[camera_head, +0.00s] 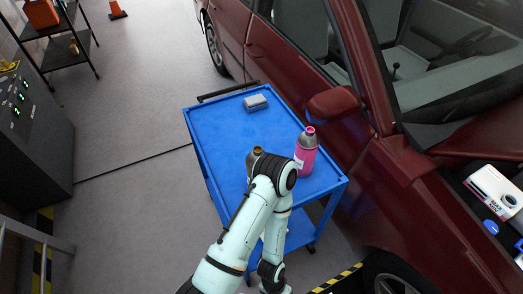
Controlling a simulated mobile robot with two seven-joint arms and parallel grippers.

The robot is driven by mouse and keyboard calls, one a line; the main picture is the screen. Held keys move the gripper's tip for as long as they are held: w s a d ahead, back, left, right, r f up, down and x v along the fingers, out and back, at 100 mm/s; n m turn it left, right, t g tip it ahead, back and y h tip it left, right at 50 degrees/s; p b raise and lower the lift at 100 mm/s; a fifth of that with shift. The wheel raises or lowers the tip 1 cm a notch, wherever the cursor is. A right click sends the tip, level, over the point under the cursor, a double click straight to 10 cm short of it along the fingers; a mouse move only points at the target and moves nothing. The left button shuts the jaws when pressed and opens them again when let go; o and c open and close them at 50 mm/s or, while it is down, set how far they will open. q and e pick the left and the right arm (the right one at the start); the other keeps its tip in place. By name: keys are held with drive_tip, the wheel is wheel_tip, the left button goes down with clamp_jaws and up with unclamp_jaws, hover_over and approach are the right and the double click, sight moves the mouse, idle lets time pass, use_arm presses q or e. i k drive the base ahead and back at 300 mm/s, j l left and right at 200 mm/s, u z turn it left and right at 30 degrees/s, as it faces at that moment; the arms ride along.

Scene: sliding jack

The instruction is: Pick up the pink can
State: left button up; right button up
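The pink can (306,158) stands upright on the right side of the blue cart's top (225,135). It has a pink body, a grey shoulder, a pink cap and a white label patch. One of my arms, pale green with dark joints, rises from the bottom edge and bends at the cart's front edge, just left of the can. It then folds back down toward the bottom edge. Neither gripper's fingers can be made out. Nothing is seen holding the can.
A small grey block (255,102) lies at the cart's back. A brownish round-topped object (257,151) is partly hidden behind my arm. A dark red car (290,60) stands close along the cart's right side. Grey floor (130,110) is open to the left.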

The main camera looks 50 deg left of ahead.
sight(307, 144)
drive_tip(key=u, duration=1.35)
drive_tip(key=z, duration=1.6)
drive_tip(key=u, duration=1.6)
